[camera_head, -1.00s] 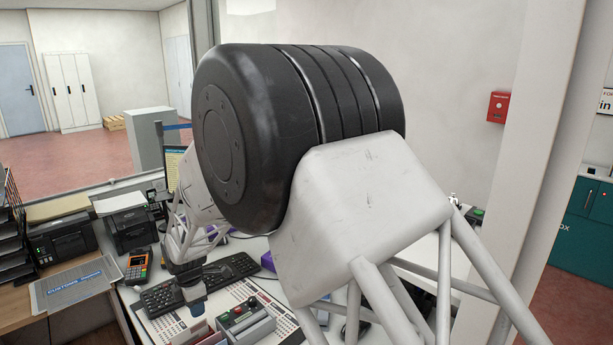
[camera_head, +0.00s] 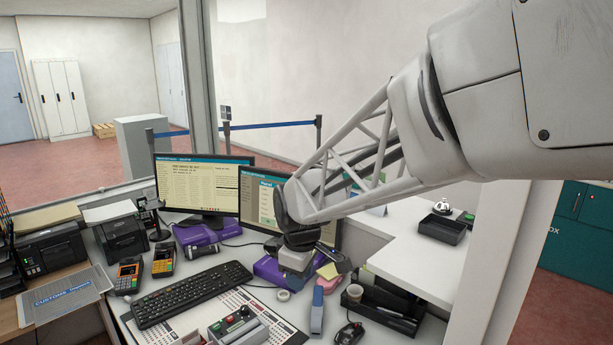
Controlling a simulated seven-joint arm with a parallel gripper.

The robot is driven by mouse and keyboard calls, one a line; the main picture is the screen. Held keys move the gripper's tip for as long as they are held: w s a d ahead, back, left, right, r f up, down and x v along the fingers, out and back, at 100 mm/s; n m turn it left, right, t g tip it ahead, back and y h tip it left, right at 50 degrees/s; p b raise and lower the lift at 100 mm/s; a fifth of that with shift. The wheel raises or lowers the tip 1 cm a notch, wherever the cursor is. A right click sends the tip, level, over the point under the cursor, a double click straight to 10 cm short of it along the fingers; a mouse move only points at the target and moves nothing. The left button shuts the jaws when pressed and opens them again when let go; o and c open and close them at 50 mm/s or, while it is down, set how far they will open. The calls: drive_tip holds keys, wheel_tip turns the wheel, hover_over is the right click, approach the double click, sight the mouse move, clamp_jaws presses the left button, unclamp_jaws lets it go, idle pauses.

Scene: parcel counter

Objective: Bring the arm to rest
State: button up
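My arm reaches in from the upper right of the head view and slopes down to the left over the desk. My gripper (camera_head: 296,268) hangs at its end, pointing down, in front of the right monitor (camera_head: 258,203). It is above or beside a purple box (camera_head: 268,269); I cannot tell whether they touch. The fingertips are too small and hidden to show whether they are open or shut. I see nothing clearly held.
A left monitor (camera_head: 200,185), a keyboard (camera_head: 190,293), card terminals (camera_head: 129,276), a control box with knobs (camera_head: 238,328) and a black tray with a cup (camera_head: 385,307) crowd the desk. A white ledge (camera_head: 410,262) with a bell (camera_head: 442,207) stands at right.

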drive_tip(key=s+d+r+m, duration=0.1)
drive_tip(key=s+d+m, duration=0.5)
drive_tip(key=s+d, duration=0.4)
drive_tip(key=s+d+r+m+t, duration=0.1)
drive_tip(key=s+d+r+m, duration=0.1)
drive_tip(key=s+d+m, duration=0.5)
drive_tip(key=s+d, duration=0.3)
drive_tip(key=s, duration=0.4)
drive_tip(key=shift+s+r+h, duration=0.25)
drive_tip(key=shift+s+h, duration=0.05)
idle(0.6)
